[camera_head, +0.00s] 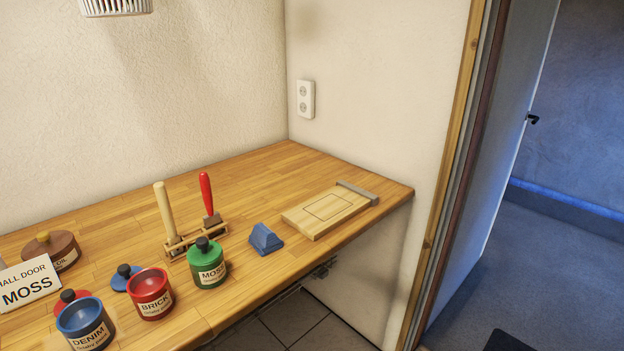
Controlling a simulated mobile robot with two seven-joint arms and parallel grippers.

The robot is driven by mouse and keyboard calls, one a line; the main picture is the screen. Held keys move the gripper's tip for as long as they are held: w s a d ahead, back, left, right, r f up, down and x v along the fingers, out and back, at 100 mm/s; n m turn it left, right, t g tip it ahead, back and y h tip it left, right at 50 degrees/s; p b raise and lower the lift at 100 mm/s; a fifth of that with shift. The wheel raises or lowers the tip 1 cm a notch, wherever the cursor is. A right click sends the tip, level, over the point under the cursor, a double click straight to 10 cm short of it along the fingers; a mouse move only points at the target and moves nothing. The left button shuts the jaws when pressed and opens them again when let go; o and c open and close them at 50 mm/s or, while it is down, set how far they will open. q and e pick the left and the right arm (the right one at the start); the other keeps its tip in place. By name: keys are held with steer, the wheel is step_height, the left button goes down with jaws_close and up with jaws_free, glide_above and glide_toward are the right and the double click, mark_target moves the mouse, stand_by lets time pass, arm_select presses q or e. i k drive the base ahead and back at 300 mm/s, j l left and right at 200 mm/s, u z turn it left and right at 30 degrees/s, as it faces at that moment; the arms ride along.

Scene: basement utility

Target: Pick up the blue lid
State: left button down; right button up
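The blue lid (119,283) with its dark round knob (124,270) lies on the wooden workbench, just behind and left of the open red BRICK jar (153,307). The jar hides part of the lid's right side. The open blue DENIM jar (85,334) stands at the front left. A red lid (66,303) with a dark knob lies behind it, partly hidden. Neither of my grippers is in view.
The green MOSS jar (207,276) wears a lid with a dark knob. A brown OIL pot (64,262), a HALL DOOR MOSS card (28,285), a tool rack (180,250), a blue wedge (264,240) and a wooden board (325,205) share the workbench (255,175). Its back is clear.

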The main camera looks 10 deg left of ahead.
mark_target(119, 281)
steer(key=u, duration=1.5)
